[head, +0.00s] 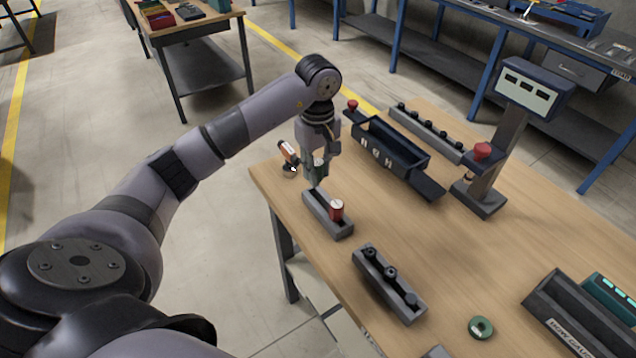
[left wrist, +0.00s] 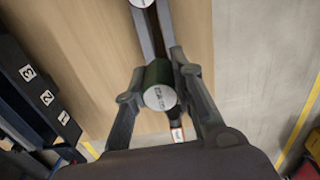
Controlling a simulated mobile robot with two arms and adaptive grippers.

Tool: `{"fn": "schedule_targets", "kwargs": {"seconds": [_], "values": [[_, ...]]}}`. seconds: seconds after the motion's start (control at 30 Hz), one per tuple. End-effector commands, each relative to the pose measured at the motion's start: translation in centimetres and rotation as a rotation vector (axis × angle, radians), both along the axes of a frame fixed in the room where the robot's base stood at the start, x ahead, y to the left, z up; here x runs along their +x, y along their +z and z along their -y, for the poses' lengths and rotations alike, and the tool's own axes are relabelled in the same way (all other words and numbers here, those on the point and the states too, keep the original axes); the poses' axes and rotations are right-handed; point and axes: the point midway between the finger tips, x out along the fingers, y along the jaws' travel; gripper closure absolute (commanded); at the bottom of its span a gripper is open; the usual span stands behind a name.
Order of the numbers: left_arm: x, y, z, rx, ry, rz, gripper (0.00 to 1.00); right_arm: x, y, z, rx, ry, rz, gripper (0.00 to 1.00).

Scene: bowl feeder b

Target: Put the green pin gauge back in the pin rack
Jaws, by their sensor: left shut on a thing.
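The green pin gauge (head: 320,168) is between the fingers of my left gripper (head: 316,176), which is shut on it. In the left wrist view it is a dark green cylinder (left wrist: 159,74) with a pale labelled end facing the camera. The grey pin rack (head: 318,205), a narrow slotted block, lies just below the gripper in the head view. The gauge is at the rack's far end; I cannot tell whether it touches the rack. A red gauge with a white top (head: 337,209) stands in the rack's near end. My right gripper is not in view.
An orange-and-white tool (head: 288,152) lies close behind the gripper. A dark numbered bin (head: 392,150) stands to the right. A grey block with black knobs (head: 388,285) and a green ring (head: 481,327) are nearer. Bare tabletop lies between them.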

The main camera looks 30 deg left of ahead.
Motion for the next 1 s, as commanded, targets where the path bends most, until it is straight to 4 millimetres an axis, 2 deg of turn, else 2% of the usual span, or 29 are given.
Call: {"fn": "schedule_targets", "kwargs": {"seconds": [0.27, 0.5, 1.0], "values": [[0.0, -2.3, 0.1, -0.001, -0.002, -0.001, 1.0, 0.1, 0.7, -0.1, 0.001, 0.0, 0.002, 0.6], [0.0, -5.3, 0.1, -0.002, -0.001, -0.001, 1.0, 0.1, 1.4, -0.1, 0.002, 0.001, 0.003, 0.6], [0.1, -6.3, 0.0, -0.001, -0.002, 0.003, 1.0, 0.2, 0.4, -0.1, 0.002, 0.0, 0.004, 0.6]]}}
